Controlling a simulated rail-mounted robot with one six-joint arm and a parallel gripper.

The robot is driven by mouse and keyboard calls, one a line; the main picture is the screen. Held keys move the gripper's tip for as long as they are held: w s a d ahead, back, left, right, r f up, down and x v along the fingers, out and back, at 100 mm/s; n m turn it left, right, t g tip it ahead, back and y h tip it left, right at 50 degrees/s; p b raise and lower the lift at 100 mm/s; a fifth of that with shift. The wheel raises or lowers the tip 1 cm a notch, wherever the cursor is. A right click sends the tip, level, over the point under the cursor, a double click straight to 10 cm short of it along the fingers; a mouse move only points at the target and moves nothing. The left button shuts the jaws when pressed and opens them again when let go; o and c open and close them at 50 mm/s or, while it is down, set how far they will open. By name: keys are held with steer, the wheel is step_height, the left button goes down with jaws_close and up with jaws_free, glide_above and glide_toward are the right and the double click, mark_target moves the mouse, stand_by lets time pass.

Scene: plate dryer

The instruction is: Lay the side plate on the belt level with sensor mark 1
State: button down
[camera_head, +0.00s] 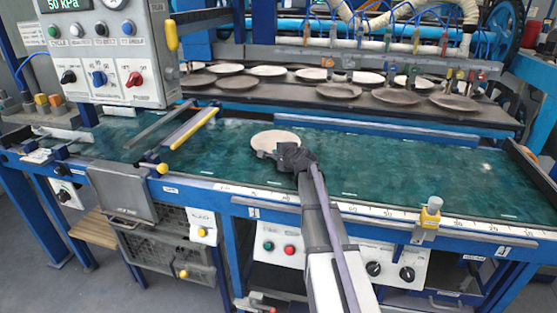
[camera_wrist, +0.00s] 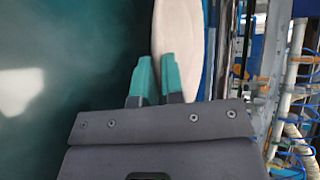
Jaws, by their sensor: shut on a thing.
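The side plate (camera_head: 275,140) is a pale round disc over the green belt (camera_head: 390,165), near the middle of its length. My gripper (camera_head: 270,155) is shut on the plate's near edge. In the wrist view, the plate (camera_wrist: 178,30) shows as a pale curved shape at the teal fingertips (camera_wrist: 154,62). I cannot tell whether the plate touches the belt or is held just above it. I cannot make out which mark is sensor mark 1.
A scale strip (camera_head: 375,210) runs along the front rail. Behind the belt, a rack (camera_head: 300,92) carries several plates under a row of nozzles. A yellow-edged bar (camera_head: 190,130) crosses the belt at left. The belt's right part is clear.

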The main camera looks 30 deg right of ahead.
steer(key=shift+f, duration=0.2)
steer(key=c, duration=1.2)
jaws_free()
steer(key=shift+r, duration=0.1)
steer(key=shift+c, duration=0.2)
steer(key=shift+r, duration=0.1)
steer(key=shift+s+r, duration=0.25)
steer(key=shift+s, duration=0.05)
steer(key=p+v, duration=0.4)
steer(key=v, duration=0.7)
steer(key=shift+s, duration=0.2)
